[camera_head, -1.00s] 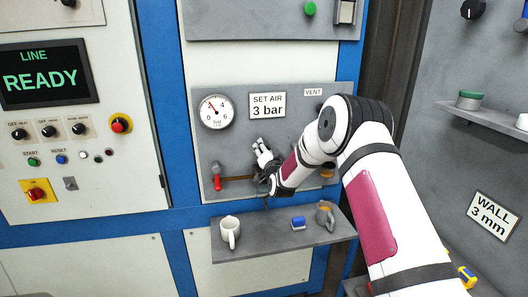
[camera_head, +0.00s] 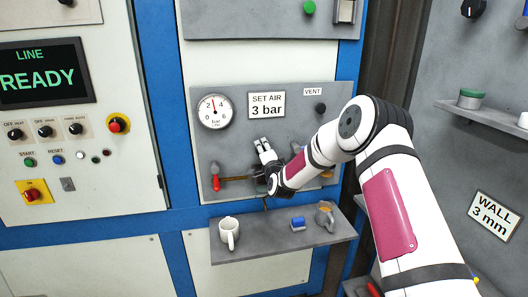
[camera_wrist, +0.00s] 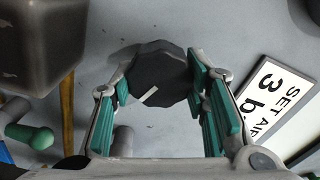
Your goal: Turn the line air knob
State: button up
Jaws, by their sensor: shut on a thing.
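The air knob (camera_wrist: 163,72) is a dark, many-sided knob with a white pointer mark, seen in the wrist view on the grey panel. My gripper (camera_wrist: 159,84) has its teal pads on both sides of the knob and is shut on it. In the head view my gripper (camera_head: 264,151) is against the panel below the "SET AIR 3 bar" sign (camera_head: 267,105), and it hides the knob. The sign shows in part in the wrist view (camera_wrist: 284,108). The pressure gauge (camera_head: 215,111) has its needle nearly straight up, around 3.
A red-handled valve (camera_head: 215,178) is left of my gripper. A dark knob (camera_head: 320,108) sits under the VENT label.

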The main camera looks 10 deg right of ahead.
jog(key=o, duration=1.2)
jog(key=shift+c, duration=0.2)
jog(key=shift+s, duration=0.15)
jog(key=s, duration=1.1)
jog(key=shift+s, duration=0.4)
